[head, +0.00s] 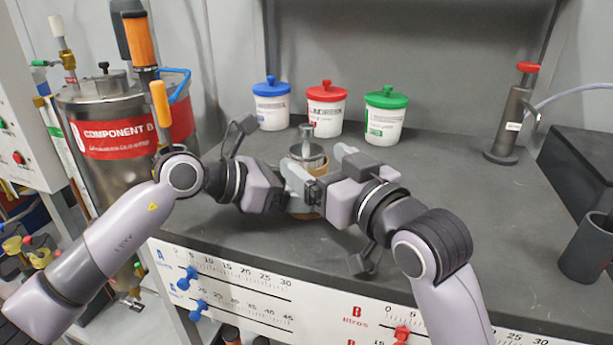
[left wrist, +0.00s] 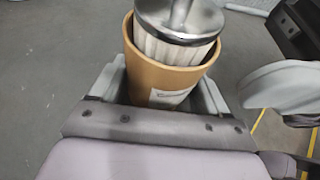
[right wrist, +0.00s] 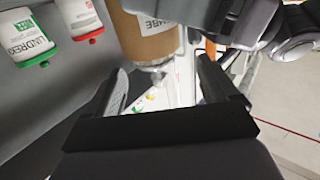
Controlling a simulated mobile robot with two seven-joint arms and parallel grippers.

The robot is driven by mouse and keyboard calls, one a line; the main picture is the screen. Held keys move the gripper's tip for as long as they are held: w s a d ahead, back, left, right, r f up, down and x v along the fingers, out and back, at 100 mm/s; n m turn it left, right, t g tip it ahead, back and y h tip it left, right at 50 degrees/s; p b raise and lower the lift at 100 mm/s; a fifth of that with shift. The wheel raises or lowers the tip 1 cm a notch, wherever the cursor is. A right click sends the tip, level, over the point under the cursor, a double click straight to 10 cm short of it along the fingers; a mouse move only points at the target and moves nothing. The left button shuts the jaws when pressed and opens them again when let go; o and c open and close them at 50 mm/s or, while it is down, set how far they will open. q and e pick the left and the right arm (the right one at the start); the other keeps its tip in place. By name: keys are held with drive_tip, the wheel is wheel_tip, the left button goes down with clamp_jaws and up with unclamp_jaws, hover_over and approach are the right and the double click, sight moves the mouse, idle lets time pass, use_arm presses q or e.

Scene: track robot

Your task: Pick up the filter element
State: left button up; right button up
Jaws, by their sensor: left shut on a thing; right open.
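The filter element (left wrist: 172,45) is pleated and pale, with a round metal cap and an upright metal handle. It sits inside a tan cylinder (left wrist: 158,75) with a white label. My left gripper (left wrist: 163,88) is shut on this cylinder. In the head view the metal cap (head: 308,153) shows above the grippers, which hide most of the cylinder. My right gripper (head: 298,178) is open beside the cylinder's right side. In the right wrist view, which looks inverted, the tan cylinder (right wrist: 150,38) lies beyond the open fingers, its metal end towards the gap between them.
Three white tubs with blue (head: 272,110), red (head: 325,108) and green (head: 384,118) lids stand behind on the dark bench (head: 455,190). A steel tank (head: 105,115) stands at left. A red-topped post (head: 513,115) and a dark cup (head: 588,245) stand at right. The bench between is clear.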

sight(309, 149)
drive_tip(key=shift+d+x, duration=0.15)
drive_tip(key=shift+x, duration=1.25)
drive_tip(key=shift+d+x, duration=0.15)
drive_tip(key=shift+x, duration=1.3)
drive_tip(key=shift+w, duration=0.2)
drive_tip(key=c, duration=1.4)
drive_tip(key=shift+r, duration=0.2)
drive_tip(key=shift+c, duration=0.2)
wheel_tip(309, 149, up, 12)
drive_tip(key=shift+f, duration=0.1)
drive_tip(key=v, duration=1.8)
drive_tip(key=shift+f, duration=0.1)
use_arm(q)
drive_tip(key=o, duration=1.1)
drive_tip(key=shift+o, duration=0.2)
